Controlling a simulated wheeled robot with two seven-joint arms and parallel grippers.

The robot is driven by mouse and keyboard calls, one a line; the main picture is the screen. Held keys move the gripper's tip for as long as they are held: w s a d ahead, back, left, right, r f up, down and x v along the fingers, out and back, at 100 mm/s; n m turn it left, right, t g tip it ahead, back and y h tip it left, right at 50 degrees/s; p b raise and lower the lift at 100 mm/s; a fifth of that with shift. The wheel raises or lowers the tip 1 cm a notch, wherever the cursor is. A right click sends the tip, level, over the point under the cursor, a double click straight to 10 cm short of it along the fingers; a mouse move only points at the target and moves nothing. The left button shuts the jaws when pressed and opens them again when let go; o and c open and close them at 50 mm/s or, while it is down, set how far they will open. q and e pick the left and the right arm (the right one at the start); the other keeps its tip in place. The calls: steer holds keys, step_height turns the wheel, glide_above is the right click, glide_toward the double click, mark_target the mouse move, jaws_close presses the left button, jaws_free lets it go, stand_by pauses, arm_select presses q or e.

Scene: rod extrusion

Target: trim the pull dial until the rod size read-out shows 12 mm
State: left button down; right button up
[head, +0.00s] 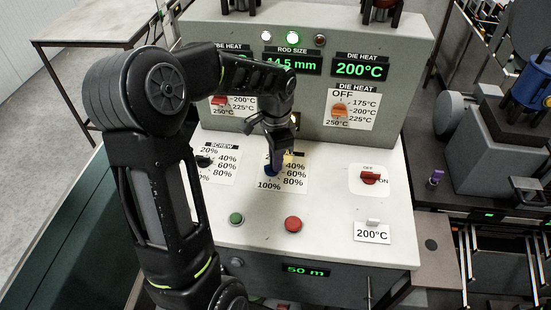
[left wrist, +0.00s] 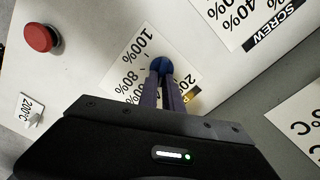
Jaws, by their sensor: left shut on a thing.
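The pull dial is a blue knob (head: 270,170) on a white percent scale (head: 296,184) on the machine's top panel; its title is mostly hidden by my left gripper. My left gripper (head: 274,163) points down and is shut on this knob. In the left wrist view both fingers (left wrist: 162,76) close around the blue knob (left wrist: 161,63), close to the 100% mark of the scale. The knob's pointer cannot be made out. The rod size read-out (head: 293,62) glows green and seems to show 14.5 mm; my arm partly covers its first digit. My right gripper is not in view.
Beside the pull dial sits the black screw dial (head: 204,161). A green button (head: 236,219), a red button (head: 293,224) and a red off/on switch (head: 370,178) stand nearby. The die heat read-out (head: 360,67) shows 200°C; a lower display (head: 305,270) shows 50 m.

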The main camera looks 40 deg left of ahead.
arm_select(q)
steer(key=m, duration=0.5)
steer(key=shift+s+d+m, duration=0.2)
steer(key=shift+m, duration=0.1)
stand_by(0.4)
steer(key=c, duration=1.5)
jaws_free()
steer(key=shift+r, duration=0.1)
step_height(320, 180, up, 8)
steer(key=shift+f+b, duration=0.15)
steer(key=shift+b, duration=0.35)
